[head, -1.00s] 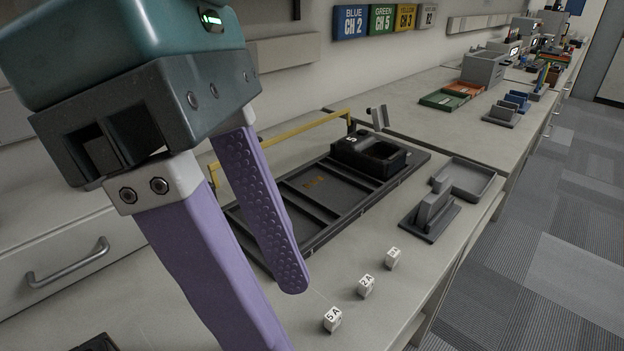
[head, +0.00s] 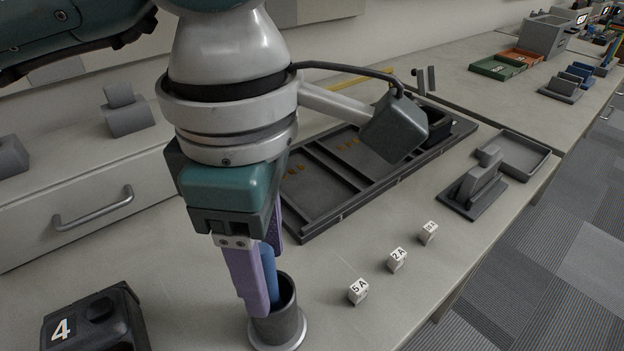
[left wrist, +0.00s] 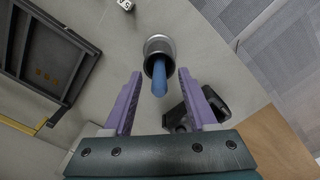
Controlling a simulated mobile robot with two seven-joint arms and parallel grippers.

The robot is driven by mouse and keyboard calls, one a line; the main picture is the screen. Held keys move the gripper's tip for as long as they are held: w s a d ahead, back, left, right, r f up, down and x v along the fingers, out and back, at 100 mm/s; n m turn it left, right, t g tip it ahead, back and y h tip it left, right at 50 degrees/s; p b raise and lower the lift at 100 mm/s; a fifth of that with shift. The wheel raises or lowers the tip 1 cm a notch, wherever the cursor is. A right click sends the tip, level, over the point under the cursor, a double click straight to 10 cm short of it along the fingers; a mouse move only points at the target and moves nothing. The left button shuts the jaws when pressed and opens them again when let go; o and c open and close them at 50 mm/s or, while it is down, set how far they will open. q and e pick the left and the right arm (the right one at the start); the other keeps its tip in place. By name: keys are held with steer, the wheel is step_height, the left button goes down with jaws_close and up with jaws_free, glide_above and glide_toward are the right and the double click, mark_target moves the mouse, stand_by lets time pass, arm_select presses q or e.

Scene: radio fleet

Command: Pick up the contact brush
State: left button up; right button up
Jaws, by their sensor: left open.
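The contact brush appears as a blue handle (head: 270,274) standing in a round grey cup (head: 279,327) on the bench. Its lower end is hidden inside the cup. My left gripper (head: 262,290) has purple fingers, points downward and is open at the cup. In the head view the near finger partly covers the blue handle. In the left wrist view the blue handle (left wrist: 160,80) lies between the two open fingers (left wrist: 159,74), with a gap on each side, and the cup (left wrist: 158,46) is just past the fingertips. My right gripper is not in view.
Several small lettered cubes (head: 358,291) lie right of the cup. A black device marked 4 (head: 95,322) is at the lower left. A divided black tray (head: 330,222) lies behind, with a grey holder (head: 472,192) to its right. Bare bench surrounds the cubes.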

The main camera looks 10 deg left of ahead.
arm_select(q)
jaws_close()
stand_by(0.5)
